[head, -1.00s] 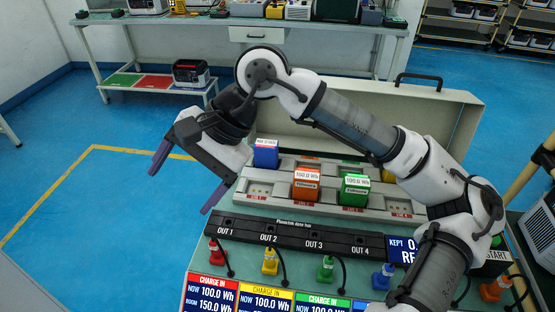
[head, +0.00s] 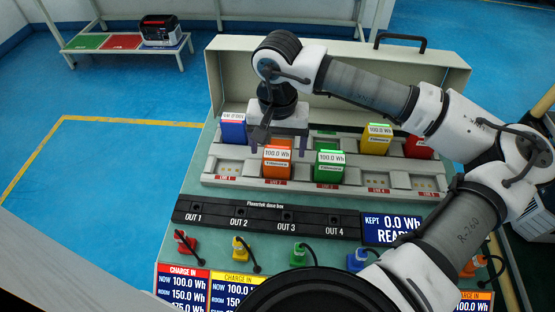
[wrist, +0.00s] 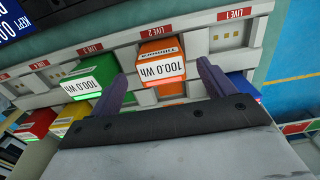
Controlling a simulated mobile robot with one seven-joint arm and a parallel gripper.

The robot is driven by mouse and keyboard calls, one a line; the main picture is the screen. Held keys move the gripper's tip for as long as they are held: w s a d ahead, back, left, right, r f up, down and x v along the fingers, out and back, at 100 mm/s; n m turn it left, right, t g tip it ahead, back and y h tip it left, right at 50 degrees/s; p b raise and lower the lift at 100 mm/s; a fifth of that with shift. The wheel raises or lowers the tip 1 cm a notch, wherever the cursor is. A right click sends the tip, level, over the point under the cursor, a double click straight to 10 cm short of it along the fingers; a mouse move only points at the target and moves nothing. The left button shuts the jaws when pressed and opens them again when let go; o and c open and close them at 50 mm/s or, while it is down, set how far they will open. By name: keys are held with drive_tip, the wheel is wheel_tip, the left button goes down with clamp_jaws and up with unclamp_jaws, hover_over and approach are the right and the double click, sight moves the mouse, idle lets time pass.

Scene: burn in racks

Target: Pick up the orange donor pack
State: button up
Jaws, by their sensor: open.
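The orange donor pack (head: 277,163), labelled 100.0 Wh, stands upright in the second slot from the left of the rack (head: 215,174). It also shows in the wrist view (wrist: 161,52), in the LIVE 2 slot. My gripper (head: 278,148) is open above and behind the pack in the head view, pointing down. In the wrist view my gripper's fingers (wrist: 163,80) appear on either side of the pack, apart from it, with the pack's label end between them. I cannot tell whether the fingertips reach below the pack's top.
A green pack (head: 329,167) stands close to the right of the orange one and a blue pack (head: 233,128) to its left. Yellow (head: 377,140) and red (head: 417,147) packs stand further right. The open case lid (head: 330,85) rises behind. The OUT box (head: 265,217) lies in front.

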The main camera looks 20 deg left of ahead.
sight(277, 152)
drive_tip(key=shift+w+a+f+p, duration=0.1)
drive_tip(key=shift+f+p, duration=0.9)
drive_tip(key=shift+f, duration=1.85)
drive_tip(key=c, duration=1.5)
